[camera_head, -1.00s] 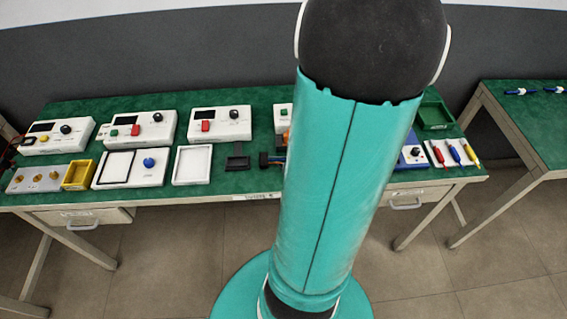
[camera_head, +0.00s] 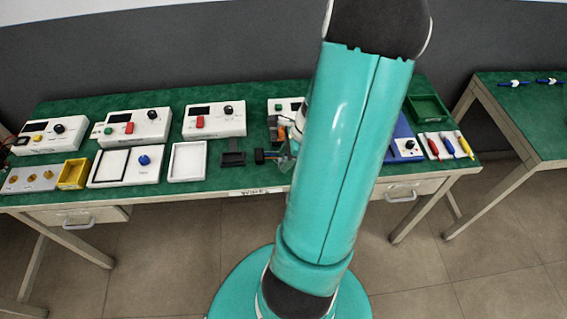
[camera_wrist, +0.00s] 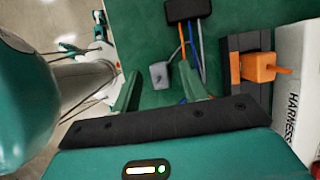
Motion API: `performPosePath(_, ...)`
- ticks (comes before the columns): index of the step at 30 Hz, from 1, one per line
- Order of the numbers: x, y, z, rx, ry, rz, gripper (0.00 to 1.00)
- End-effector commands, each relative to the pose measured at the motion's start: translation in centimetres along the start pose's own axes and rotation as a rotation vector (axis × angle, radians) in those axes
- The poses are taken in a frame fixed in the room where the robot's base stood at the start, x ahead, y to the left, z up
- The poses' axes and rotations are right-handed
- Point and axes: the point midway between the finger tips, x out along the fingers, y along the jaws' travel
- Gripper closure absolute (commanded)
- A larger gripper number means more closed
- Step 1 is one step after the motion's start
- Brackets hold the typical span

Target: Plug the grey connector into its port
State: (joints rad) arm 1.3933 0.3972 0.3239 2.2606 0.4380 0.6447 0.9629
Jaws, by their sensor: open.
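The grey connector (camera_wrist: 159,75) lies on the green table in the wrist view, with a thin grey cable running to a black block (camera_wrist: 188,10). My gripper (camera_wrist: 159,69) is open, with one finger on each side of the connector in the picture. I cannot tell its height above it, and nothing is held. An orange plug (camera_wrist: 257,67) sits in a dark holder at right, beside a white box marked HARNESS (camera_wrist: 298,85). In the head view my arm hides much of this area, and the white box (camera_head: 284,105) shows partly. I cannot make out the grey connector's port.
Blue and orange wires (camera_wrist: 196,50) run from the black block past the connector. In the head view, a dark stand (camera_head: 232,153) and a white tray (camera_head: 187,162) stand left of my arm. A blue unit (camera_head: 402,145) and coloured pens (camera_head: 447,146) stand right.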

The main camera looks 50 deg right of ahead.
Motion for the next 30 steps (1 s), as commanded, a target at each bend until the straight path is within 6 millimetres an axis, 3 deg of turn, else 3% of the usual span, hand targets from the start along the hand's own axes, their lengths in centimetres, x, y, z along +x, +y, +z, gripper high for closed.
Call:
performPosePath(4, 0.0, 0.0, 0.0, 0.0, 0.0, 0.0, 0.56)
performPosePath(11, 0.0, 0.0, 0.0, 0.0, 0.0, 0.0, 1.0)
performPosePath(23, -0.4, 0.0, 0.1, 0.0, 0.001, -0.001, 1.0)
performPosePath(30, -2.8, -0.1, 1.1, -0.002, 0.003, -0.004, 1.0)
